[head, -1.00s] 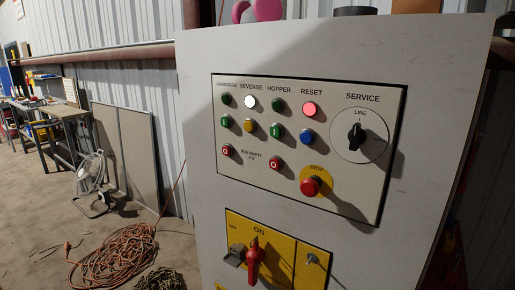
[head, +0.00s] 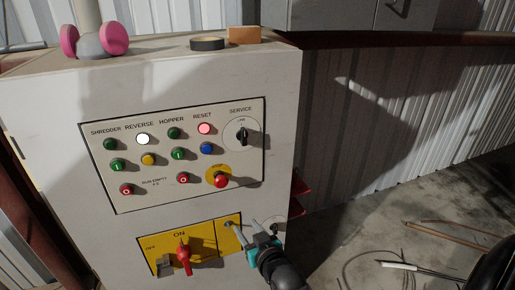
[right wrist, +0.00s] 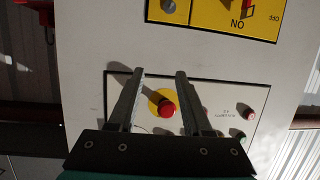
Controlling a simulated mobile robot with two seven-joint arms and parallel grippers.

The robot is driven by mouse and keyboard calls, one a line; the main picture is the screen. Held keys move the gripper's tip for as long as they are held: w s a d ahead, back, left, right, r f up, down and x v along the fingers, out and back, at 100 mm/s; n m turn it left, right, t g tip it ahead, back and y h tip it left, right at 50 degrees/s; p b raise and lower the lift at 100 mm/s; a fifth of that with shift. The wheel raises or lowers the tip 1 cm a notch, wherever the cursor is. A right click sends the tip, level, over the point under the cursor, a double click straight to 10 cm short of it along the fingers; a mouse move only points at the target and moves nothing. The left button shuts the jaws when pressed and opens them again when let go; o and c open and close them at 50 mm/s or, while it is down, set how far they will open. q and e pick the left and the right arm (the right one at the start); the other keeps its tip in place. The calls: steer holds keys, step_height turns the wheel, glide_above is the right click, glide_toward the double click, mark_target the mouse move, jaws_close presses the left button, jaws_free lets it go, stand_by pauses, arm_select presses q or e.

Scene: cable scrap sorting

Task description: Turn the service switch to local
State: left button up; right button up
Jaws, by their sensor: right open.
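The service switch (head: 242,137) is a black knob on a pale round plate at the right end of the control panel (head: 100,186). Its handle looks upright, towards the LINE mark at the top; the other mark is too small to read. My right gripper (head: 240,222) is open and empty, below the switch, in front of the yellow plate's right end. In the right wrist view the open fingers (right wrist: 160,72) appear on either side of the red stop button (right wrist: 167,109); the panel is upside down and I cannot make out the switch there. My left gripper is out of view.
The red stop button (head: 221,181) sticks out just below the switch. A red ON handle (head: 184,258) sits on the yellow plate (head: 205,236). A pink-ended respirator (head: 95,41), black tape roll (head: 208,43) and orange block (head: 244,35) lie on the cabinet top.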

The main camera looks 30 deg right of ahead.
mark_target(245, 139)
steer(key=d+r+m+t+h+p, duration=0.1)
steer(key=d+r+t+h+p, duration=0.2)
steer(key=r, duration=1.7)
steer(key=shift+y, duration=0.4)
steer(key=x, duration=0.2)
steer(key=b+x, duration=0.1)
steer(key=x, duration=0.1)
steer(key=b+x, duration=0.1)
steer(key=x, duration=0.2)
steer(key=shift+d+r, duration=0.1)
steer(key=shift+d, duration=0.3)
steer(key=shift+x, duration=0.8)
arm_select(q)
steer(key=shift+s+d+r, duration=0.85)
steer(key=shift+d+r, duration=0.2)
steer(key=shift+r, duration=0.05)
arm_select(e)
steer(key=shift+x, duration=0.9)
jaws_close()
